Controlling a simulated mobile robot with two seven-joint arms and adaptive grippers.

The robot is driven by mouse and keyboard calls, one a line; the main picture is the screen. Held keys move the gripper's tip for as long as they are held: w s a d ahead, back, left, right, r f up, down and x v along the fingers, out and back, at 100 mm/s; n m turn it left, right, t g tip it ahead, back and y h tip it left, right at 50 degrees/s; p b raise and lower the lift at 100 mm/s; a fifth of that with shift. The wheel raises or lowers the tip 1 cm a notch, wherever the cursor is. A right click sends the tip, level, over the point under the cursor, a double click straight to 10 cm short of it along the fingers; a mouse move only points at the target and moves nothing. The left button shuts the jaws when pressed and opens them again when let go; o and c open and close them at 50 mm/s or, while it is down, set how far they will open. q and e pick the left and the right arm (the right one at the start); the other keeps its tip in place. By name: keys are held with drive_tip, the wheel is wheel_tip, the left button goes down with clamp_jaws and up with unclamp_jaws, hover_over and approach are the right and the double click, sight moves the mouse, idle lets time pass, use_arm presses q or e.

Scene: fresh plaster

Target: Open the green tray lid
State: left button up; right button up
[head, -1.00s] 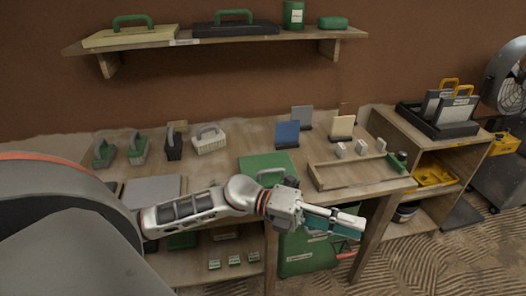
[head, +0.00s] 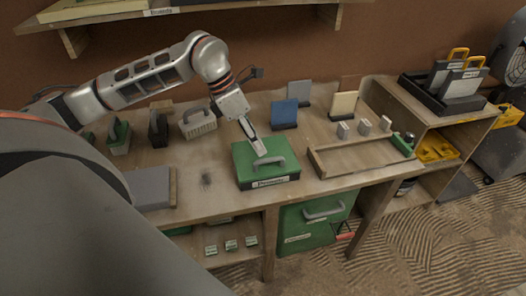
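The green tray lid (head: 249,154) lies flat and closed on a dark-sided tray (head: 284,181) with a label on its front, on the workbench. A grey arched handle (head: 277,160) stands on the lid. My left gripper (head: 260,150) comes down from the upper left, its fingertips at or just above the handle's left end. The fingers appear close together, seen nearly edge-on, so I cannot tell their opening, or whether they touch the handle. My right gripper is not in view.
A shallow wooden tray (head: 362,165) stands right of the green lid, with small pale blocks behind it. Blue (head: 284,114) and cream (head: 343,105) upright pads stand behind. Handled brushes (head: 198,124) and a grey slab (head: 148,190) are left. A green drawer (head: 305,235) is below the benchtop.

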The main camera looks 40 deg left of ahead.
use_arm(q)
drive_tip(key=shift+x, duration=2.3)
clamp_jaws()
